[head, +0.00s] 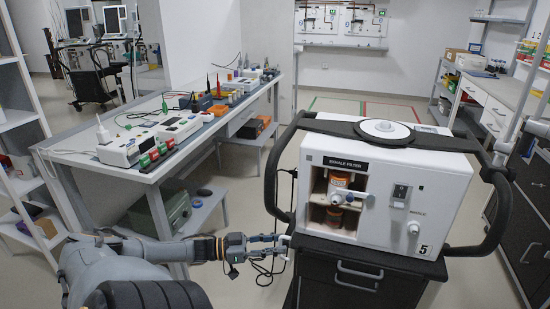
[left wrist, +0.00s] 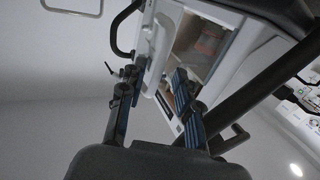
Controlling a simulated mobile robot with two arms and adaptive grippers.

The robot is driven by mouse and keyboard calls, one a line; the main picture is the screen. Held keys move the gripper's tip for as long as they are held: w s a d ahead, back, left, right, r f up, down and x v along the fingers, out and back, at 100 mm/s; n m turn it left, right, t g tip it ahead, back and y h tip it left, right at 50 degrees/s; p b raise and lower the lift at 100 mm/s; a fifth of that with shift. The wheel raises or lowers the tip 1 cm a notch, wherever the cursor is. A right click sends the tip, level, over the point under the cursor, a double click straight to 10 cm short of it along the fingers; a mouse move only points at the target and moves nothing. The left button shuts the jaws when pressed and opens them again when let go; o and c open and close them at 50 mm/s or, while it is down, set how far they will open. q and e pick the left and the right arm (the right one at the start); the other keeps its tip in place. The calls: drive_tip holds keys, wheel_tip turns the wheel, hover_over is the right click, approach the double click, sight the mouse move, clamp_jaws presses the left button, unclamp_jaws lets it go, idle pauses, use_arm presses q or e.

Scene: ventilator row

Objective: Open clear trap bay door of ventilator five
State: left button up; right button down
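Ventilator five (head: 436,205) is a white box with a "5" on its front, on a dark cart. I cannot tell in the head view how the clear door stands. My left gripper (head: 286,246) is at the machine's lower left, its fingers apart. In the left wrist view a rounded white bar (left wrist: 157,55) lies between or just beyond the spread fingers, beside a clear window (left wrist: 205,42) with orange behind it. Contact is unclear. My right gripper is out of view.
A black handlebar (head: 272,185) curves around the ventilator's left side, close to my left arm. The cart (head: 335,290) has a drawer handle (head: 358,272). A workbench (head: 145,175) with instruments stands at left. Shelving and a counter (head: 488,90) stand at right.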

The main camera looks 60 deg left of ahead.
use_arm(q)
drive_tip(key=v, duration=1.2)
drive_tip(key=shift+a, duration=0.1)
